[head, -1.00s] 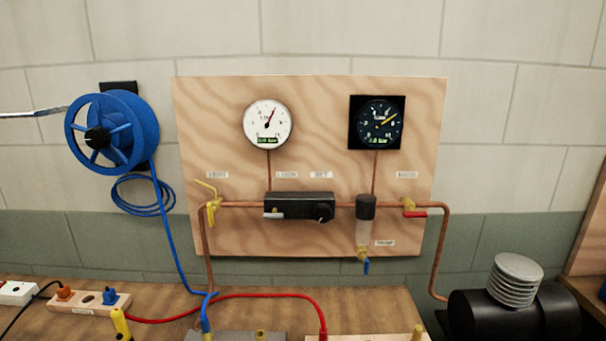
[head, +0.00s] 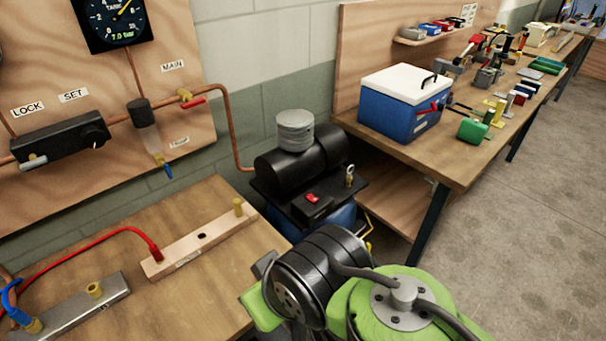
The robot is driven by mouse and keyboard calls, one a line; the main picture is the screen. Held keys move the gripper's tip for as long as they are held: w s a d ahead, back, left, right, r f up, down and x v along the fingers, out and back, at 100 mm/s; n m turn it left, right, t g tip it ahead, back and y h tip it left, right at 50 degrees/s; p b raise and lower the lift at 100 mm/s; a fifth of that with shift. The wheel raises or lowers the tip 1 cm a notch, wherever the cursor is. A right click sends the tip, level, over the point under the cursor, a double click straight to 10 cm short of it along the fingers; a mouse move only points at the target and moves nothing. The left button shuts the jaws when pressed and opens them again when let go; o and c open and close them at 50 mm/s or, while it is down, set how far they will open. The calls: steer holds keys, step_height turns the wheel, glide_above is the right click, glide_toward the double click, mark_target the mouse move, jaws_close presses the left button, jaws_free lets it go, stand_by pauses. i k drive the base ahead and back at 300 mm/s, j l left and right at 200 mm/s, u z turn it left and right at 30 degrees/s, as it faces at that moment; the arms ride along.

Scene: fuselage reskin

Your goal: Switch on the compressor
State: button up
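The compressor (head: 290,172) stands on the floor between the two benches, black on top with a ribbed grey cylinder and a blue tank below. A red switch (head: 313,198) sits on a small black box (head: 312,207) on its front. Whether the switch is on or off cannot be told. My green and black arm is in the foreground, just in front of the compressor and partly covering its lower part. My gripper's fingers cannot be made out. The tank gauge (head: 114,22) on the wall board reads 7.0 bar.
A wooden bench (head: 215,207) on the left holds a wooden strip with brass fittings and red and blue hoses. The right bench (head: 440,160) carries a blue cooler box (head: 402,112) and many tools. Concrete floor (head: 520,230) is open at the right.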

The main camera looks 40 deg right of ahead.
mark_target(312, 199)
steer(key=z, duration=1.25)
steer(key=l+u, duration=0.15)
steer(key=u, duration=0.3)
steer(key=l+u, duration=0.2)
steer(key=u, duration=0.25)
steer(key=l+u, duration=0.2)
steer(key=u, duration=0.25)
steer(key=l+u, duration=0.15)
steer(key=u, duration=0.35)
steer(key=k, duration=0.05)
